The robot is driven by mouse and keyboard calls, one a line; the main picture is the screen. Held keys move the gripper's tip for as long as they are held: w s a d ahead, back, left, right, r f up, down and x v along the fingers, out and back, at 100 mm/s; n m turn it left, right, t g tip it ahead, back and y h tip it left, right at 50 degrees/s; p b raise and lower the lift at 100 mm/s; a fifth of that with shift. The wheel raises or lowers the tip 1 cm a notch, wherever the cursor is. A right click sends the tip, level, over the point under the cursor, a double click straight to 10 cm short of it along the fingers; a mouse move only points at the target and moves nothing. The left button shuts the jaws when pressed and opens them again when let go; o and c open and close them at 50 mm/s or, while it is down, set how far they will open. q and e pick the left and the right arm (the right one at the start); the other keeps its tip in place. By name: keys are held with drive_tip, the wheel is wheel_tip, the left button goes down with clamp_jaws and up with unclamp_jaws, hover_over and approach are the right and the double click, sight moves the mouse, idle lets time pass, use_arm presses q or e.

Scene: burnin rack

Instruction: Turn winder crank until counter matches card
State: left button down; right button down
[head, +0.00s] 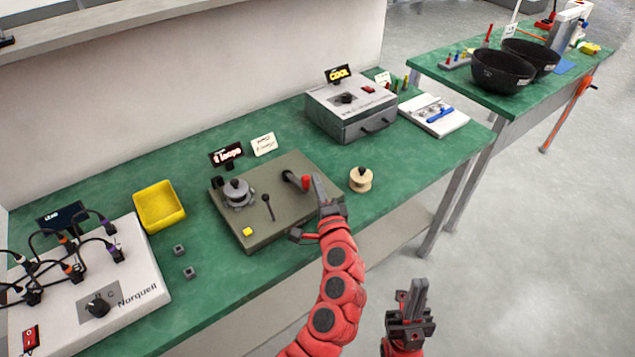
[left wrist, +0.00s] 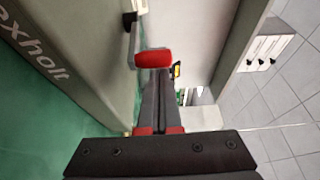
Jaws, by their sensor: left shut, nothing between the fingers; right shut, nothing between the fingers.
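The winder (head: 262,222) is a grey-olive box on the green bench, with a metal spindle hub (head: 237,192), a small black lever (head: 268,206) and a yellow button. Its crank (head: 292,178) has a red knob (head: 305,183), also in the left wrist view (left wrist: 153,58). A dark counter display (head: 226,156) stands behind it; its digits are too small to read surely. A white card (head: 264,144) beside it is also illegible. My left gripper (head: 319,187) is shut and empty, its tips right beside the knob; contact is unclear. My right gripper (head: 416,294) is shut, empty, off the bench front.
A wooden spool (head: 360,179) stands right of the winder. A yellow bin (head: 159,206) and two small grey blocks are to its left, with a Norquell cabled box (head: 110,285) beyond. A grey box (head: 350,110) and white tray (head: 434,114) stand at the back right.

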sight(304, 182)
use_arm(q)
drive_tip(key=shift+s+a+r+m+h+p, duration=0.1)
drive_tip(key=shift+s+a+m+h+p, duration=0.3)
drive_tip(key=shift+m+h+p, duration=0.35)
drive_tip(key=a+m+h+p, duration=0.1)
drive_tip(key=p, duration=0.1)
drive_tip(key=s+h+p, duration=0.1)
drive_tip(key=h+p, duration=0.1)
drive_tip(key=a+m+h+p, duration=0.1)
drive_tip(key=shift+s+a+r+m+t+h+p, duration=0.25)
drive_tip(key=shift+s+a+m+t+h+p, duration=0.05)
drive_tip(key=shift+s+m+h+p, duration=0.1)
drive_tip(key=shift+s+a+m+h+p, duration=0.15)
drive_tip(key=shift+a+m+h+p, duration=0.25)
drive_tip(key=shift+h, duration=0.35)
drive_tip(key=shift+s+a+f+m+h, duration=0.15)
drive_tip(key=shift+a+m+h, duration=0.1)
drive_tip(key=shift+m+h, duration=0.3)
drive_tip(key=shift+s+a+f, duration=0.1)
drive_tip(key=shift+a+f, duration=0.05)
drive_tip(key=shift+a, duration=0.15)
drive_tip(key=shift+s+a+f, duration=0.1)
drive_tip(key=shift+a, duration=0.45)
drive_tip(key=shift+a+b, duration=0.3)
drive_tip(key=shift+a, duration=0.6)
drive_tip(key=shift+s, duration=0.1)
